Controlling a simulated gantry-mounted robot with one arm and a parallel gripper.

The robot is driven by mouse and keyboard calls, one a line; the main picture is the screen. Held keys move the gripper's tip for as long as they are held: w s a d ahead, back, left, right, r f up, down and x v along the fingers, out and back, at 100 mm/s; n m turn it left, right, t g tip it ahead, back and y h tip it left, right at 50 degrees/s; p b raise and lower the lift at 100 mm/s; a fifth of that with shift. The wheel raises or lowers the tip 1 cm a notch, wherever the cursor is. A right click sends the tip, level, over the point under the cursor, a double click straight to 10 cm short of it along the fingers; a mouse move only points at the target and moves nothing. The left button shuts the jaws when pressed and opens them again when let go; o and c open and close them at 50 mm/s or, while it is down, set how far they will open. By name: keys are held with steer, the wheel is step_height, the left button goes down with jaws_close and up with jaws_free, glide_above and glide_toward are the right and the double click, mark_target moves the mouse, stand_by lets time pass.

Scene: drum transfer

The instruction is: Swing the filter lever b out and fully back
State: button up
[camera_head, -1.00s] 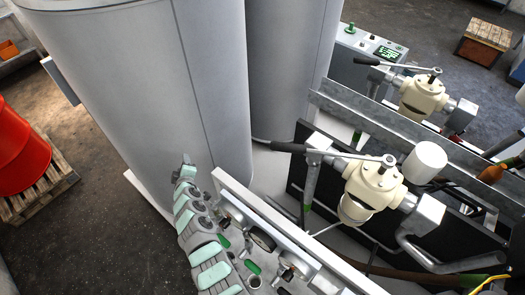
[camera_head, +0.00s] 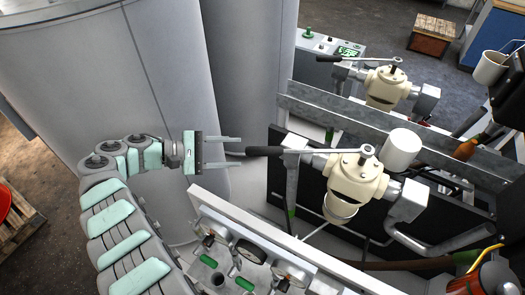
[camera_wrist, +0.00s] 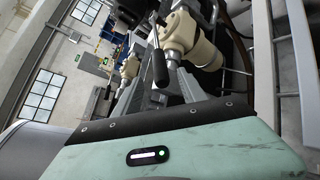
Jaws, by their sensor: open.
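Two cream filter housings show, each with a metal lever ending in a black grip; I see no label telling which is b. The near filter (camera_head: 355,185) has its lever (camera_head: 318,151) lying across its top, with the black grip (camera_head: 264,151) pointing left toward me. In the wrist view the near grip (camera_wrist: 160,68) shows ahead, between the fingers. The far filter (camera_head: 384,88) has a similar lever (camera_head: 360,59) pointing left.
A large grey tank (camera_head: 130,70) stands behind my arm. A panel with gauges and valves (camera_head: 245,250) lies below the gripper. A metal rail (camera_head: 400,135) runs between the two filters. A white cylinder (camera_head: 402,150) stands right of the near lever's pivot.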

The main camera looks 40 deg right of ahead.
mark_target(264, 152)
steer(key=p+x, duration=0.3)
steer(key=x, duration=0.7)
steer(key=shift+c, duration=0.2)
jaws_close()
stand_by(1.1)
